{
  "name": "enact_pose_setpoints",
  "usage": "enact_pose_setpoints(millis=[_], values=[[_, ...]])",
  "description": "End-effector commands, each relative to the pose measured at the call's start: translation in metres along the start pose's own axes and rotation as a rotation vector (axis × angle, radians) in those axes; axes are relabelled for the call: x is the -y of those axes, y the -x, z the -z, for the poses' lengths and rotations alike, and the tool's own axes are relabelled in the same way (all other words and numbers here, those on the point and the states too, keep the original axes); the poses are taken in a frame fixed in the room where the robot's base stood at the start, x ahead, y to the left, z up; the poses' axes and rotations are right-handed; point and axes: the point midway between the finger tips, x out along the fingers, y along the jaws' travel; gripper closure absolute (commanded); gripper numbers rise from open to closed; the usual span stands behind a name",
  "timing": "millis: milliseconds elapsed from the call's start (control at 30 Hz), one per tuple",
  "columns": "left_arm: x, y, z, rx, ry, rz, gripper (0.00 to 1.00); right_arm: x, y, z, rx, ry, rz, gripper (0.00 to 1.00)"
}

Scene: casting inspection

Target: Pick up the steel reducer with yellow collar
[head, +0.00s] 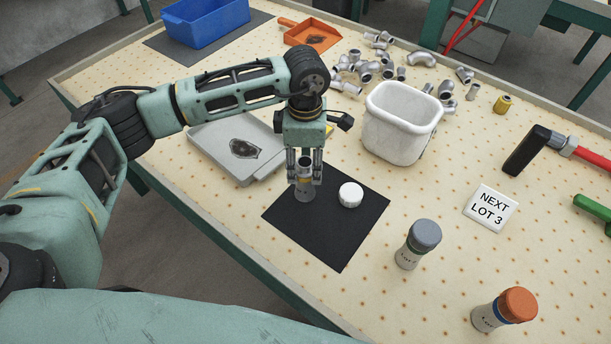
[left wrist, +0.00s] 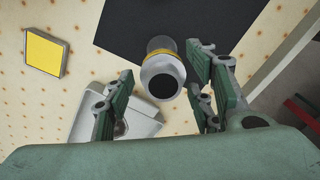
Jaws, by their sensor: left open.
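My right gripper is not in view.
A white cap (head: 350,194) lies on the mat close right of the reducer. A grey tray (head: 205,140) is behind left, a white bin (head: 400,125) behind right. Two capped bottles, grey (head: 418,245) and orange (head: 505,310), stand front right. Loose pipe fittings (head: 365,70) lie at the back.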

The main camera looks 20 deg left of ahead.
Motion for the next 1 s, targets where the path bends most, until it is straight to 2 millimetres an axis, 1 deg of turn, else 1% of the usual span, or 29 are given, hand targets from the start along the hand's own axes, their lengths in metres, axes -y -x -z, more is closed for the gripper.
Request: enact_pose_setpoints(millis=[67,167,267,433,500,600,867,1000], values=[[0.0,-0.008,0.0,0.0,0.001,0.001,0.5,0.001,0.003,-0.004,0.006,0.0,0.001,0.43],[0.0,-0.014,0.0,0.001,0.0,0.0,0.5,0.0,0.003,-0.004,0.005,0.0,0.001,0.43],[0.001,-0.025,0.0,-0.001,0.001,0.002,0.5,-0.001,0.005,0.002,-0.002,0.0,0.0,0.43],[0.001,-0.053,0.0,-0.001,0.001,0.003,0.5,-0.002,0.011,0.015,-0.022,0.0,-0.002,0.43],[0.0,-0.062,0.0,0.0,0.002,0.001,0.5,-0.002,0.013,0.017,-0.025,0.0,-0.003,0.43],[0.001,-0.071,0.0,0.0,0.0,0.001,0.5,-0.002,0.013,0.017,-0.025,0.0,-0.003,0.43],[0.0,-0.074,0.0,0.001,0.0,-0.001,0.5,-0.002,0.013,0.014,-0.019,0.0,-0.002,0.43],[0.0,-0.074,0.0,0.001,0.0,-0.001,0.62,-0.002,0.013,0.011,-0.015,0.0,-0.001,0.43]])
